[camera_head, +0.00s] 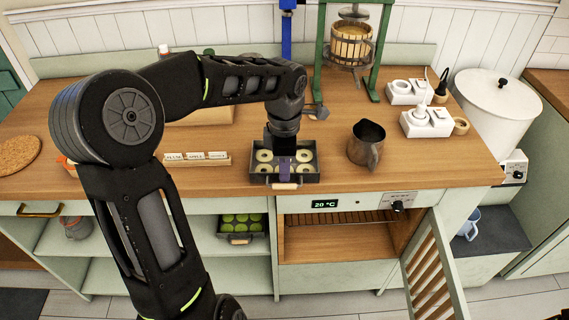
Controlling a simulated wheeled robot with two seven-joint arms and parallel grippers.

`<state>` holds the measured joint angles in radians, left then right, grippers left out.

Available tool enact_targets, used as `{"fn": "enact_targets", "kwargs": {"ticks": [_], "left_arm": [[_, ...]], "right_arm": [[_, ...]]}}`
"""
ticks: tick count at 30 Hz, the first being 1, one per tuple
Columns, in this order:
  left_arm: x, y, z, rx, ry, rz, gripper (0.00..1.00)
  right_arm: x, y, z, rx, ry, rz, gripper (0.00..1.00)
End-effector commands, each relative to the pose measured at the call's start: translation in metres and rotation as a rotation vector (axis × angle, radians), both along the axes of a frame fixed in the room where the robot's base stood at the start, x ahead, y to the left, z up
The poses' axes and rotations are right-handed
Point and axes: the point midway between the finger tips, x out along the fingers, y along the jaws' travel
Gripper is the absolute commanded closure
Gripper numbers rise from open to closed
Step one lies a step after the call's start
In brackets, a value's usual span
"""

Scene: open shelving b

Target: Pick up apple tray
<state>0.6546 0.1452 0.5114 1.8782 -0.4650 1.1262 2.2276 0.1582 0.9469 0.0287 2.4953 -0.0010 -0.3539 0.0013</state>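A dark tray (312,178) holding several pale apple rings sits on the wooden counter near its front edge. It has a light wooden handle (285,186) at the front. My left gripper (284,168) points down over the middle of this tray and hides part of it. Its fingers are small and dark here, and I cannot tell whether they are open or touching the tray. A second dark tray (240,238) with several green apples stands on the shelf below the counter. My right gripper is not in view.
A metal pitcher (366,145) stands right of the ring tray. Labelled blocks (197,157) lie to its left. A green-framed press (350,45) stands behind. Below, an open slatted door (433,270) swings outward from a compartment showing 20 °C.

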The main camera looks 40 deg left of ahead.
Motion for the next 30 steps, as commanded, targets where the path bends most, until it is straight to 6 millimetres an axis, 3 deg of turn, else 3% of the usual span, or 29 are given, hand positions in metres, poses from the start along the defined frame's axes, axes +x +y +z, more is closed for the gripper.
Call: {"fn": "enact_targets", "kwargs": {"ticks": [3, 30], "left_arm": [[0.0000, 0.0000, 0.0001, 0.000, 0.000, 0.000, 1.00], [-0.0001, -0.0001, 0.0000, 0.000, 0.000, 0.000, 1.00]], "right_arm": [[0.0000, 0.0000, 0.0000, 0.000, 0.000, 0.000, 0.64], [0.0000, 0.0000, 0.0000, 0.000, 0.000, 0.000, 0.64]]}}
